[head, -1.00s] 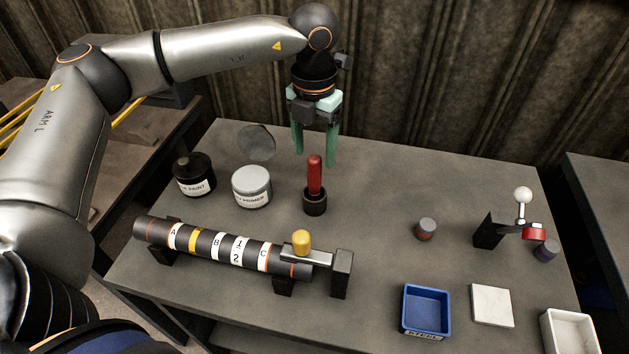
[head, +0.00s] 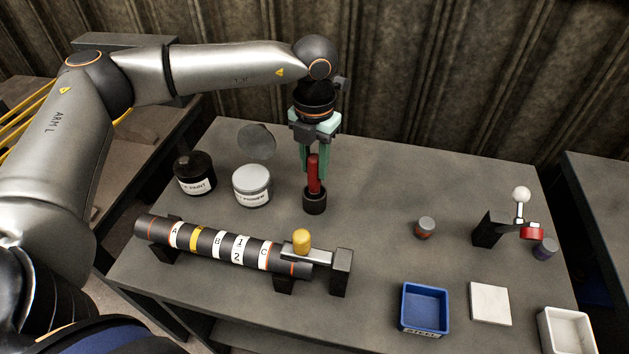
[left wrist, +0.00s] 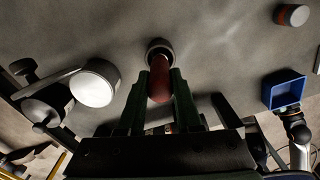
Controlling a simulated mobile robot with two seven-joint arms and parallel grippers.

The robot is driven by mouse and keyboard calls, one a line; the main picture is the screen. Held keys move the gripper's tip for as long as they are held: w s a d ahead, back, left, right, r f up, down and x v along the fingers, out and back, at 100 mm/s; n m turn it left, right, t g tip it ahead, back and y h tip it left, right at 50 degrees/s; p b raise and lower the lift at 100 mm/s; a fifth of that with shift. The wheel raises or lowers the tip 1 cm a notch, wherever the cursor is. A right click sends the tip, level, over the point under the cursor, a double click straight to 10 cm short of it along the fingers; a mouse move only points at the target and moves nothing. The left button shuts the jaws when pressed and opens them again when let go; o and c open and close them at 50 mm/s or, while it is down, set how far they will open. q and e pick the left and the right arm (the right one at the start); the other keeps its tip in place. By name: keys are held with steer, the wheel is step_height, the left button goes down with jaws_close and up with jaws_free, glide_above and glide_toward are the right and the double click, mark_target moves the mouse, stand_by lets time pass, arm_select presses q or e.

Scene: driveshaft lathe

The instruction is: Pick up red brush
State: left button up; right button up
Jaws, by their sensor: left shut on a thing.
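The red brush (head: 314,174) stands upright with its lower end in a small black cup (head: 315,203) on the table. My left gripper (head: 313,173) points straight down and is shut on the red brush, with one green finger on each side of the handle. In the left wrist view the red handle (left wrist: 160,84) sits between the two fingers, and the dark cup (left wrist: 159,48) shows just beyond it.
A banded shaft (head: 215,243) with a yellow-knobbed clamp (head: 302,240) lies in front. A blue tray (head: 425,309) and white tile (head: 490,303) lie front right.

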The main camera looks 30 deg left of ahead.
arm_select(q)
jaws_close()
steer(key=shift+r, duration=0.1)
